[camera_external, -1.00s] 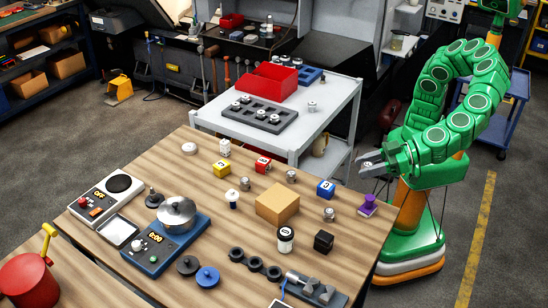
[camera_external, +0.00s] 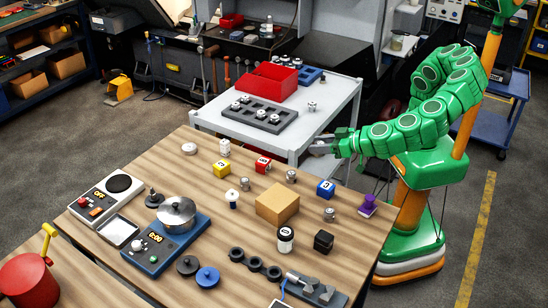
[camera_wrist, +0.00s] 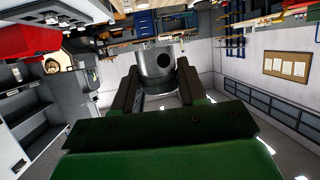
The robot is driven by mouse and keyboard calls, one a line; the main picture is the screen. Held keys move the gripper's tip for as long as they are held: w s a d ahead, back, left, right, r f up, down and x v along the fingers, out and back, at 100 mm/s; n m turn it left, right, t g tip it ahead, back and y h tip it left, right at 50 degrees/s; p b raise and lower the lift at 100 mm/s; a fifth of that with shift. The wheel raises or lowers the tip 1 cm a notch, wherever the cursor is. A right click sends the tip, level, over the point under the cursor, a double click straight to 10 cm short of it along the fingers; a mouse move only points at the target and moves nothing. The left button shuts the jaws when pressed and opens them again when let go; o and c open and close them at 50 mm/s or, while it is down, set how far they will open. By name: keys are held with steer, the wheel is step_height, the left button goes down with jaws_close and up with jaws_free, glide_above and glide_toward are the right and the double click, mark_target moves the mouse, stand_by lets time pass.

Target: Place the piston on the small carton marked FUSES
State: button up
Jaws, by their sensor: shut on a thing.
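My gripper (camera_external: 322,147) is stretched out to the left at the near right corner of the grey trolley. In the wrist view my gripper (camera_wrist: 156,88) is shut on a grey metal piston (camera_wrist: 157,63), a short cylinder with a dark round hole in its side. The piston is too small to make out clearly in the external view. A plain tan carton (camera_external: 278,205) stands on the wooden table, below and left of my gripper, apart from it. No FUSES marking is readable on it from here.
The grey trolley (camera_external: 335,100) carries a red bin (camera_external: 267,82) and a dark rack (camera_external: 260,114) of metal parts.

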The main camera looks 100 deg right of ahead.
steer(key=d, duration=0.2)
steer(key=shift+w+d+f+m+g+h, duration=0.25)
steer(key=shift+d+f+m+g+h, duration=0.05)
steer(key=shift+f+h, duration=0.1)
glide_above(278, 198)
steer(key=s+d, duration=0.1)
steer(key=s, duration=0.1)
steer(key=f, duration=0.8)
steer(key=shift+w+f, duration=0.2)
steer(key=shift+w+a+f, duration=0.25)
steer(key=shift+w+f, duration=0.15)
steer(key=shift+w, duration=0.05)
steer(key=shift+w+a+f, duration=0.15)
steer(key=shift+w+f, duration=0.15)
steer(key=shift+f, duration=1.7)
steer(key=shift+f, duration=0.1)
steer(key=o, duration=1.1)
